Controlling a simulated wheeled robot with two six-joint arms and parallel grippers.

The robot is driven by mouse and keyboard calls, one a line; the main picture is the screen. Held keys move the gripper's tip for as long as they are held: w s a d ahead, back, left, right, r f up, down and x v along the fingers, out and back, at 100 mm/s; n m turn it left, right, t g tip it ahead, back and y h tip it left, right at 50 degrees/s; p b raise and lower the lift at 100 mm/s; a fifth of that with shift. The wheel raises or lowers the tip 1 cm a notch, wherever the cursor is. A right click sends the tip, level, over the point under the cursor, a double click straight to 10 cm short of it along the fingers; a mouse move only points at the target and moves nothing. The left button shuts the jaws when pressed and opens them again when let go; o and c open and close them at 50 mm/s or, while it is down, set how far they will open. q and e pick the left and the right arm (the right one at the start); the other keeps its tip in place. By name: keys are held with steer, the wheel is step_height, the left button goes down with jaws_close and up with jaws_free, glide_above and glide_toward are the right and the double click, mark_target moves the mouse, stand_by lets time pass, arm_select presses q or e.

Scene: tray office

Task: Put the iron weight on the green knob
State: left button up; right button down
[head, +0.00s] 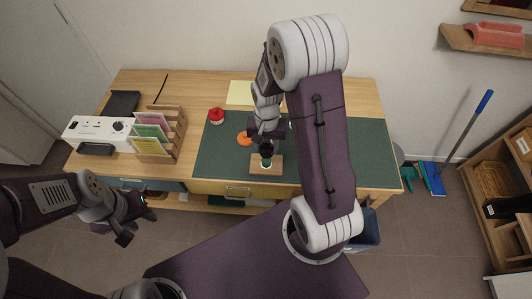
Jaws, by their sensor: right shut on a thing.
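A small wooden block (258,171) stands on the dark green desk mat. The green knob (266,162) shows at its top, partly hidden. My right gripper (266,140) points down over the block and is shut on a small dark thing, apparently the iron weight (266,149). The weight is directly above or on the knob; I cannot tell whether they touch. My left gripper (136,228) is open and empty, off the desk's front edge at the lower left.
On the desk (140,84) are an orange disc (244,139), a red object (216,116), a yellow sheet (239,93), a wooden file rack (172,133) and a white box (99,131). The mat's right part (370,150) is clear. My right arm hides part of the desk.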

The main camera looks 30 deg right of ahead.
mark_target(266, 154)
steer(key=shift+f, duration=0.2)
step_height(266, 154, down, 3)
steer(key=shift+r, duration=0.1)
steer(key=shift+w+f, duration=0.15)
steer(key=shift+f, duration=0.35)
steer(key=shift+b, duration=0.35)
steer(key=c, duration=0.8)
jaws_free()
steer(key=shift+f, duration=0.1)
steer(key=shift+c, duration=0.2)
